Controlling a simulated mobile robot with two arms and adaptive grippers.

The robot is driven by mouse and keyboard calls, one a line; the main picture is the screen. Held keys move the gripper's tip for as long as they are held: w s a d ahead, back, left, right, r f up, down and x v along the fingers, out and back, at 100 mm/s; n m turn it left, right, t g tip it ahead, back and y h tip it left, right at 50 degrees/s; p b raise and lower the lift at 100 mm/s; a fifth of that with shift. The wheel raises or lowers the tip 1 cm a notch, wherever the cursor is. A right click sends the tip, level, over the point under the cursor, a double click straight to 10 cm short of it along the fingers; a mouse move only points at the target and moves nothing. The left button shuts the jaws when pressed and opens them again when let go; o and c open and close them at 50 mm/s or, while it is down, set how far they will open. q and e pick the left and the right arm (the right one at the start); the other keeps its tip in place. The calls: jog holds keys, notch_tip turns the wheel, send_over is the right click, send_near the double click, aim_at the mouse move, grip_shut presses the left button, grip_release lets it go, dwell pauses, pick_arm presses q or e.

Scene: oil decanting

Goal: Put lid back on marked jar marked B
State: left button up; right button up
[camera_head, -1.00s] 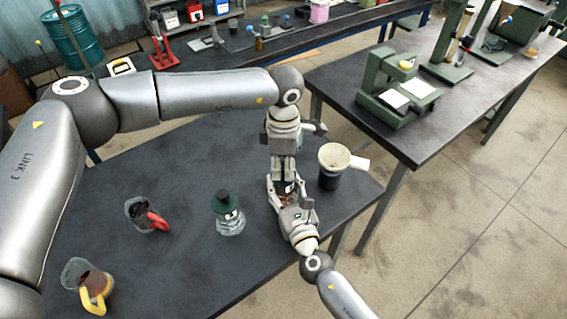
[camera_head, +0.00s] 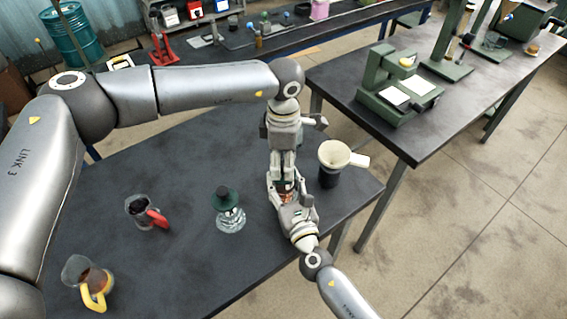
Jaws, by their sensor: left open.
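My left gripper (camera_head: 284,176) points down and is open. It is directly above a small reddish-brown thing (camera_head: 287,189), perhaps another jar, mostly hidden by both grippers. My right gripper (camera_head: 285,194) comes in from the lower right and is right beside that thing. I cannot tell whether its fingers are closed on it.
A cream funnel on a dark container (camera_head: 329,178) stands close right of the grippers, near the table edge. Two glass jugs stand at the left, one with a red handle (camera_head: 157,218), one with a yellow handle (camera_head: 94,298). The table front is clear.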

pick_arm(q)
notch_tip(320, 180, up, 10)
jog(key=shift+r, duration=0.25)
pick_arm(e)
jog(key=o, duration=1.5)
jog(key=v, duration=1.2)
